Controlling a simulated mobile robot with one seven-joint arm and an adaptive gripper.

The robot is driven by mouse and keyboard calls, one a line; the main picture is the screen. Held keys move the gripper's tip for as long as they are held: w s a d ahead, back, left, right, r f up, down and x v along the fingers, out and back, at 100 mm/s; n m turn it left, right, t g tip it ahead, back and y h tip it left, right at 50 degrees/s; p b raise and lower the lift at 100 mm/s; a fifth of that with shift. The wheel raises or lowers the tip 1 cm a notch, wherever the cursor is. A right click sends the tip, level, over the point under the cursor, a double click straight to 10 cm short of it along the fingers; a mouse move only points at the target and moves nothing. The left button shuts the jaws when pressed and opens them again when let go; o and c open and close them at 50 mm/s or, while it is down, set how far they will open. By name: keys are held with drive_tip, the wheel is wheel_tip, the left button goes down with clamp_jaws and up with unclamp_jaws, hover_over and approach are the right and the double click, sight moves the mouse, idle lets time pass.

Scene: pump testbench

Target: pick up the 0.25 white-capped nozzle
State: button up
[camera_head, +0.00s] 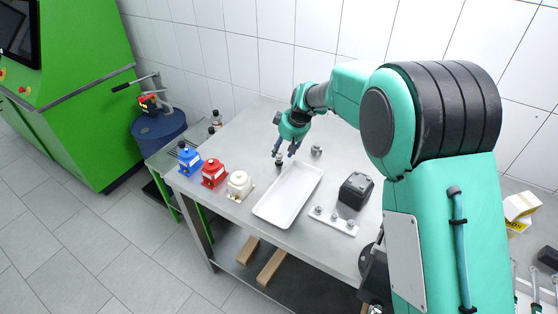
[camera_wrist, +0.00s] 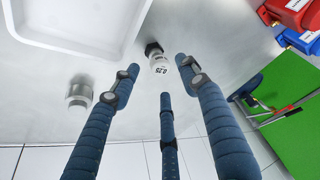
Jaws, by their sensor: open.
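The 0.25 nozzle (camera_wrist: 159,64) has a white cap with dark "0.25" lettering and a black end. In the wrist view it lies beyond and between the fingertips of my gripper (camera_wrist: 160,76). In the head view the small dark nozzle (camera_head: 279,161) stands on the steel table, just below my gripper (camera_head: 284,150). My gripper's blue ribbed fingers are spread and empty. I cannot tell whether any finger touches the nozzle.
Another metal nozzle (camera_wrist: 79,93) stands nearby, also in the head view (camera_head: 316,150). A white tray (camera_head: 262,211) lies close in front. Blue (camera_head: 188,158), red (camera_head: 213,173) and white (camera_head: 240,186) pumps line the left edge. A black block (camera_head: 356,189) and nozzle holder (camera_head: 333,222) are right.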

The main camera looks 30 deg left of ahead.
sight(279, 154)
drive_tip(key=shift+f, duration=0.15)
drive_tip(key=b+x, duration=0.1)
drive_tip(key=x, duration=0.2)
drive_tip(key=shift+s+f, duration=0.2)
drive_tip(key=shift+f, duration=0.05)
drive_tip(key=shift+b+x, duration=0.35)
drive_tip(key=shift+x, duration=0.4)
drive_tip(key=shift+w, duration=0.1)
clamp_jaws()
drive_tip(key=shift+r, duration=0.15)
